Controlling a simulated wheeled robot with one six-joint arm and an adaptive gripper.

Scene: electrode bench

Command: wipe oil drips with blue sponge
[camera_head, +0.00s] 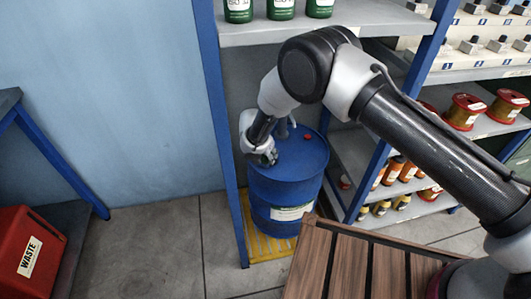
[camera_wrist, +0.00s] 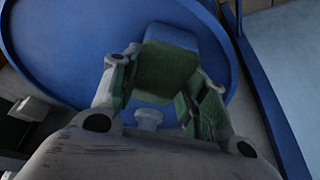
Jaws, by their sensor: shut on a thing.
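My gripper (camera_head: 266,157) is over the left part of the lid of a blue drum (camera_head: 285,190). In the wrist view, my gripper (camera_wrist: 165,85) is shut on the blue sponge (camera_wrist: 172,45), which has a blue upper part and a green lower part. The sponge sits between the fingers, low over the blue drum lid (camera_wrist: 70,30). I cannot tell whether it touches the lid. In the head view the sponge is mostly hidden by the gripper. I cannot make out any oil drips in either view.
The drum has a red cap (camera_head: 307,136) and stands on a yellow grate (camera_head: 262,247) inside a blue-framed rack (camera_head: 222,120). A shelf (camera_head: 340,22) with green containers hangs above. A wooden slatted top (camera_head: 345,265) is in front. A red waste bin (camera_head: 30,255) stands left.

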